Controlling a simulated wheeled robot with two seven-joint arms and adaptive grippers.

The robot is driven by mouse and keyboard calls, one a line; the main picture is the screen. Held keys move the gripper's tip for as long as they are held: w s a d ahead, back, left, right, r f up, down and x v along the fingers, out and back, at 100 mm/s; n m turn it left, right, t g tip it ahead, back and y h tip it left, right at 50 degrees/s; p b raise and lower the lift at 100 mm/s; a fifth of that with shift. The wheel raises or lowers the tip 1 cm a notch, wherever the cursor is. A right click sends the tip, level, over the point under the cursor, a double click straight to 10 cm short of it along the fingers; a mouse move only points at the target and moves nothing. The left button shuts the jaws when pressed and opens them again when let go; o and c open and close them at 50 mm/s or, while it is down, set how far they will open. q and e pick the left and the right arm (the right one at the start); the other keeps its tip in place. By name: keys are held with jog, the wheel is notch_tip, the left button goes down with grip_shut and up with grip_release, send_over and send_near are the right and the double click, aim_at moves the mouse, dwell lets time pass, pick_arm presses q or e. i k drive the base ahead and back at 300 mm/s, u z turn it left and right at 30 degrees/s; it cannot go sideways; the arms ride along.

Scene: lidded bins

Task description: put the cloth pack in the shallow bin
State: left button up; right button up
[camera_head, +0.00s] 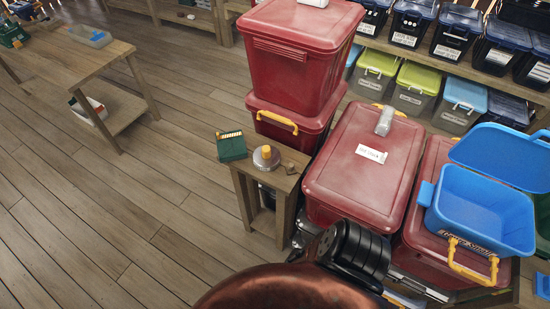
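An open blue bin (485,207) sits on a red lid at the right, its blue lid (505,154) tilted up behind it; the inside I see is empty. A small whitish-grey object (384,121) lies on the red lid of the middle bin; I cannot tell whether it is the cloth pack. A white label with unreadable print lies nearer on that lid. A copper and black part of my own arm enters from the bottom, in front of the red bins. No gripper fingers of mine show clearly, and I cannot tell which arm this is.
Stacked red bins (295,60) stand left of the middle red bin (340,175). A small wooden stand (246,180) holds a green box (231,146) and a round grey item with a yellow top (266,157). Shelves of lidded bins line the back right.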

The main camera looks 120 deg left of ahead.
aim_at(456, 218)
jog(key=i, duration=0.3)
jog(key=u, duration=3)
